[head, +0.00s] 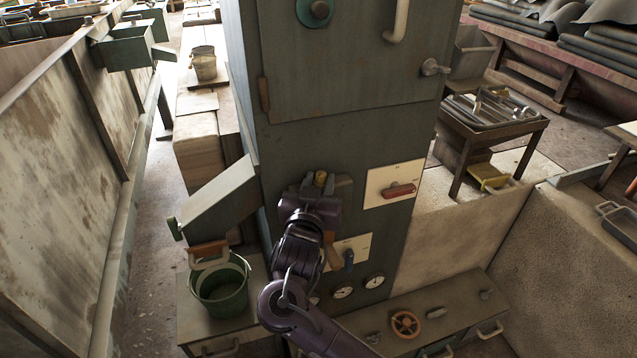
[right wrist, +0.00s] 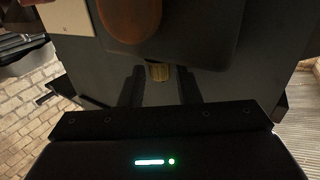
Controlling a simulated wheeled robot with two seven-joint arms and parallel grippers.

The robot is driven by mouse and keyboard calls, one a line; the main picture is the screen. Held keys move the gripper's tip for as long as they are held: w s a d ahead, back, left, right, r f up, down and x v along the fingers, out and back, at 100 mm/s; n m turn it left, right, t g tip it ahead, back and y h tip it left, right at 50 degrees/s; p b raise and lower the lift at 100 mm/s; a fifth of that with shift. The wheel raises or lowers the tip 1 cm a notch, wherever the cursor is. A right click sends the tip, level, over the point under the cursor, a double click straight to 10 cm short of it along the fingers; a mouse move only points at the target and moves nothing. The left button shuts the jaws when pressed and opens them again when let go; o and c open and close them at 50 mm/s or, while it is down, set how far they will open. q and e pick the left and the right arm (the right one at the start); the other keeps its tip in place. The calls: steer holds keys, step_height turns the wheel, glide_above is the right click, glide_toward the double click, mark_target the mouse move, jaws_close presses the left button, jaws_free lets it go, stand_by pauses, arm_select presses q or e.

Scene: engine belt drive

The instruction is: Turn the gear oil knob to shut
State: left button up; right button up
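The dark green cabinet (head: 345,125) carries several controls. A red handle (head: 398,190) sits on a white plate to the right. A blue knob (head: 348,258) sits on a lower white plate. The labels are too small to read. My left gripper is out of view.
Gauges (head: 343,291) and an orange handwheel (head: 405,323) lie low on the cabinet and its base. A sloped grey chute (head: 217,198) and a green bucket (head: 221,287) stand at the left. In the wrist view, a brown rounded part (right wrist: 130,18) hangs close above the fingers.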

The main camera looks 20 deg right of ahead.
jaws_close()
steer(key=shift+t+y, duration=0.3)
steer(key=shift+y, duration=0.1)
steer(key=shift+s+d+n+t+y, duration=0.1)
steer(key=shift+d+n+t+y, duration=0.1)
steer(key=shift+n+y, duration=0.4)
steer(key=shift+s+d+n+t+y, duration=0.1)
steer(key=shift+n+t+y, duration=0.1)
steer(key=shift+n+y, duration=0.35)
steer(key=n+y, duration=0.1)
steer(key=y, duration=0.1)
steer(key=n+y, duration=0.2)
steer(key=y, duration=0.1)
steer(key=shift+d+t, duration=0.4)
steer(key=shift+d+n+y, duration=0.15)
steer(key=shift+n+y, duration=0.6)
steer(key=shift+y, duration=0.3)
steer(key=shift+w+d+n+g+y+p, duration=0.15)
steer(key=shift+n+g+y+p, duration=0.25)
steer(key=shift+n+y+p, duration=0.95)
steer(key=shift+m+y+b, duration=0.25)
steer(key=shift+y+b, duration=0.2)
steer(key=shift+y, duration=0.1)
